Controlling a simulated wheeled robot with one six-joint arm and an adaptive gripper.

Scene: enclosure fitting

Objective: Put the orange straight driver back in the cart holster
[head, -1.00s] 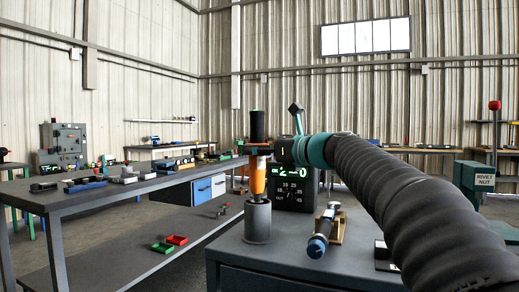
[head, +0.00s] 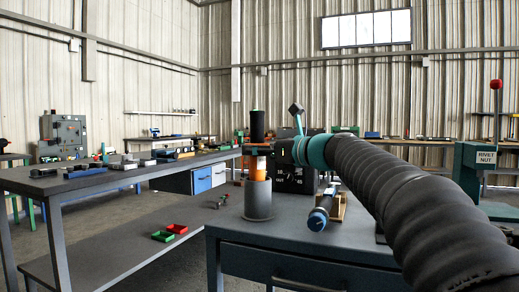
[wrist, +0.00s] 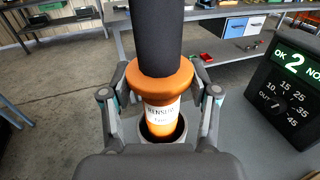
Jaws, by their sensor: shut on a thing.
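The orange straight driver (head: 257,166) stands upright, with a long black upper part (head: 257,126) and a white label on its orange body in the wrist view (wrist: 162,112). My gripper (wrist: 160,94) is shut on the orange body just below its wide collar; it also shows in the head view (head: 259,149). The grey cylindrical holster (head: 258,204) stands at the cart's left corner. The driver's lower end is inside the holster's mouth, whose rim shows in the wrist view (wrist: 180,142). The tip is hidden inside. My gripper is just above the rim.
A dark display box (wrist: 290,80) stands close right of the holster. A blue-ended tool (head: 318,218) lies in a tan cradle on the cart top (head: 285,235). A long workbench (head: 100,180) with red (head: 177,229) and green bins on its lower shelf is at left.

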